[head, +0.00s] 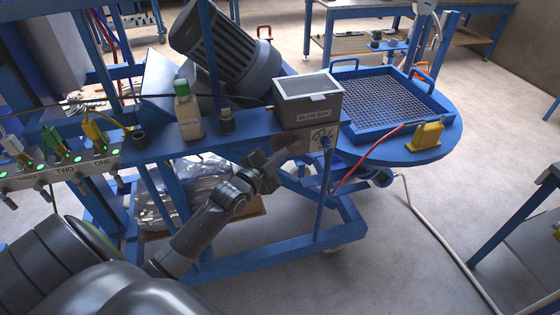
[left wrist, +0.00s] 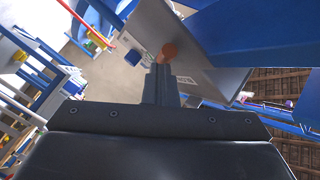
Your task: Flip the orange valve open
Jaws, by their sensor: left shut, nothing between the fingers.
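The orange valve handle (left wrist: 168,51) shows as a small rounded orange end in the left wrist view, against a grey metal plate (left wrist: 190,35). My left gripper (left wrist: 161,72) is shut and empty, with its fingertips right at the handle. I cannot tell whether they touch it. In the head view my left gripper (head: 278,158) is just below the grey lidded box on the blue frame, in front of the plate. The handle is mostly hidden there by the gripper. My right gripper is not in view.
The grey box (head: 308,115) stands on the blue frame above the gripper. A white bottle with a green cap (head: 187,112) stands to its left. A blue mesh tray (head: 390,105) is on the round blue table at right. A red hose (head: 365,160) hangs beside the frame.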

